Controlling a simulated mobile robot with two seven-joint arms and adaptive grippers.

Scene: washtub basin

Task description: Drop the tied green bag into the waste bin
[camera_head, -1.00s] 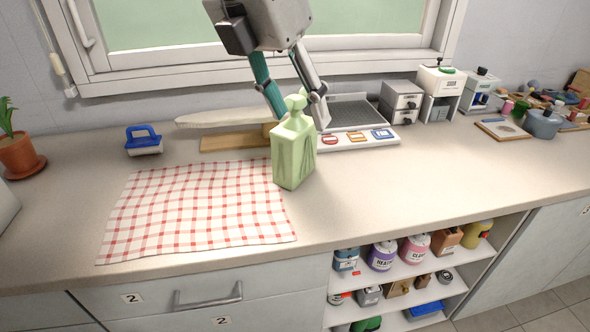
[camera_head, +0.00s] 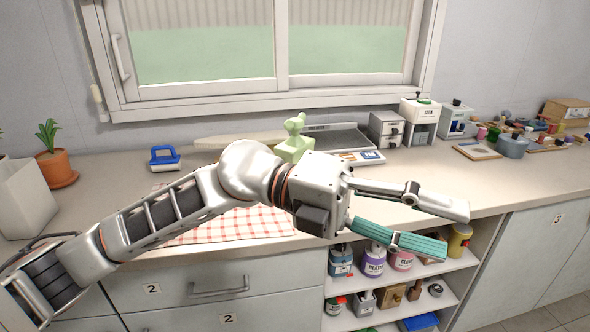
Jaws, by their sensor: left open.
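The tied green bag (camera_head: 294,148) stands upright on the counter near the window. Its knotted top and upper body show; my left arm hides the lower part. My left gripper (camera_head: 455,231) is open and empty, its fingers pointing right, over the counter's front edge and shelf area in the picture. It is apart from the bag, to its right and nearer the camera. A pale, straight-sided container (camera_head: 25,200) stands at the left edge; I cannot tell whether it is the waste bin. My right gripper is not in view.
A red-checked cloth (camera_head: 240,224) lies partly behind my left arm. A blue-handled brush (camera_head: 165,158) and a potted plant (camera_head: 57,168) stand at the left. Small machines (camera_head: 420,120) and clutter fill the back right. The right front of the counter is clear.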

